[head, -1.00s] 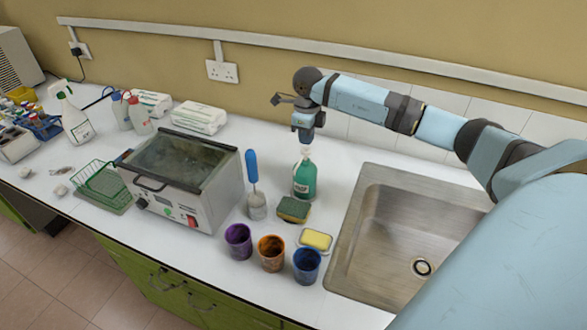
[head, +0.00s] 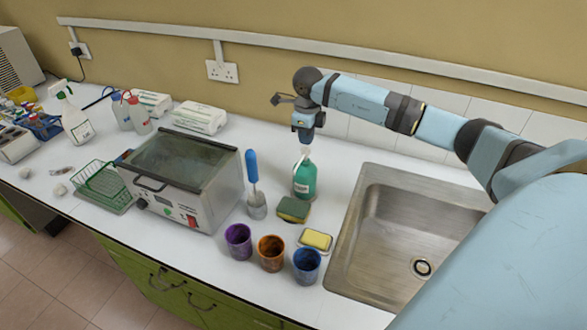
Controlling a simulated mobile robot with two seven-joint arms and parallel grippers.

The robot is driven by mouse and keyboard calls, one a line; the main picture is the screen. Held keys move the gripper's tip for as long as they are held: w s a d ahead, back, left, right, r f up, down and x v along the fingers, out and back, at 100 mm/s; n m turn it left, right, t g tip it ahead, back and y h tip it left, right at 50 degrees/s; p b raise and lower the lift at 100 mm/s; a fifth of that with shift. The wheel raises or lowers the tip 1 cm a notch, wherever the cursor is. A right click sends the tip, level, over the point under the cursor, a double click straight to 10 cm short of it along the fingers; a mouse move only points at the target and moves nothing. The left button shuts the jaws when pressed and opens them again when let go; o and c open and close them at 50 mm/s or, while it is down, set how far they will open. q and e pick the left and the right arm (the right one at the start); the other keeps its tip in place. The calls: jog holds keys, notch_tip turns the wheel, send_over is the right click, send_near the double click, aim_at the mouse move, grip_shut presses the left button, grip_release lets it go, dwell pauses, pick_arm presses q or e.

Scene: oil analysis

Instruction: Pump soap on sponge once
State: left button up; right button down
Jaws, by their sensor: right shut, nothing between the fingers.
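A green soap bottle (head: 304,180) with a white pump top stands upright on the counter, left of the sink. A green and yellow sponge (head: 293,209) lies on the counter just in front of it. My right gripper (head: 305,143) is shut and empty, pointing down directly above the pump top. Whether its tips touch the pump cannot be told at this size. My left gripper is not in view.
The steel sink (head: 405,235) is to the right. A yellow sponge on a dish (head: 315,240) and purple, orange (head: 271,253) and blue cups stand in front. A brush in a holder (head: 256,205) and a water bath (head: 185,180) are to the left.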

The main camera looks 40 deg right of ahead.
aim_at(306, 149)
jog(key=shift+f, duration=0.15)
jog(key=shift+s+f+b, duration=0.1)
jog(key=shift+f+b, duration=1.2)
jog(key=shift+f, duration=0.5)
jog(key=shift+r+p, duration=0.9)
jog(key=shift+r, duration=0.95)
jog(key=shift+r, duration=0.15)
notch_tip(306, 149, up, 6)
jog(key=p, duration=0.3)
